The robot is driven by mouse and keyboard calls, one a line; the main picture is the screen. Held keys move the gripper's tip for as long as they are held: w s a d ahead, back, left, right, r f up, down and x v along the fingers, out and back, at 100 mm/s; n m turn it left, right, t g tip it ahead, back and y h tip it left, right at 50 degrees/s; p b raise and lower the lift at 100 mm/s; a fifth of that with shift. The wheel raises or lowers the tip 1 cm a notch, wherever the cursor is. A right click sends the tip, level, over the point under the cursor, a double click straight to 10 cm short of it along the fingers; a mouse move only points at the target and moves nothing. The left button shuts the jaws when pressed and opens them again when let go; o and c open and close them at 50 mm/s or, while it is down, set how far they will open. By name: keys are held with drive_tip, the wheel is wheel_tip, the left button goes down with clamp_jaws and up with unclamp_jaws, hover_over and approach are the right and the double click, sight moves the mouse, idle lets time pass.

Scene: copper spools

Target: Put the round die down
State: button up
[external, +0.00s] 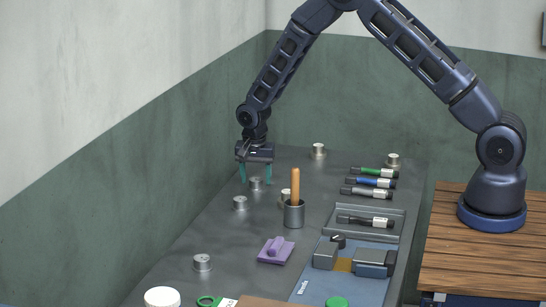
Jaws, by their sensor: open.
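A small round metal die (255,184) sits at the bench surface just below and between the fingertips. It appears upright, and I cannot tell whether a finger touches it. Similar metal cylinders stand nearby: one (239,203) nearer the camera, one (202,262) further forward, one (318,151) at the back and one (393,160) at the back right.
Marker pens (370,182) and a grey tray (347,227) lie to the right. A purple block (275,250) and blue mat (345,289) are in front.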

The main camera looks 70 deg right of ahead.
wheel_tip(320, 180, up, 12)
drive_tip(key=a, duration=0.1)
wheel_tip(320, 180, up, 15)
drive_tip(key=n+t, duration=0.1)
drive_tip(key=n, duration=0.3)
hover_over(257, 178)
drive_tip(key=s+a, duration=0.5)
drive_tip(key=s, duration=0.3)
drive_tip(key=s+a+r+n+t+y, duration=0.1)
drive_tip(key=s+a+r+n, duration=0.3)
drive_tip(key=s+r, duration=0.6)
drive_tip(key=s+a+r+n, duration=0.2)
drive_tip(key=s, duration=0.7)
drive_tip(key=s+a+r+n+t, duration=0.1)
drive_tip(key=s+a+r+n, duration=0.1)
drive_tip(key=s, duration=0.8)
drive_tip(key=s+a+r+n+t, duration=0.1)
drive_tip(key=s+a+n, duration=0.3)
drive_tip(key=s, duration=0.6)
drive_tip(key=shift+a+r, duration=0.2)
drive_tip(key=shift+r, duration=0.25)
drive_tip(key=shift+o, duration=0.4)
drive_tip(key=shift+w, duration=0.1)
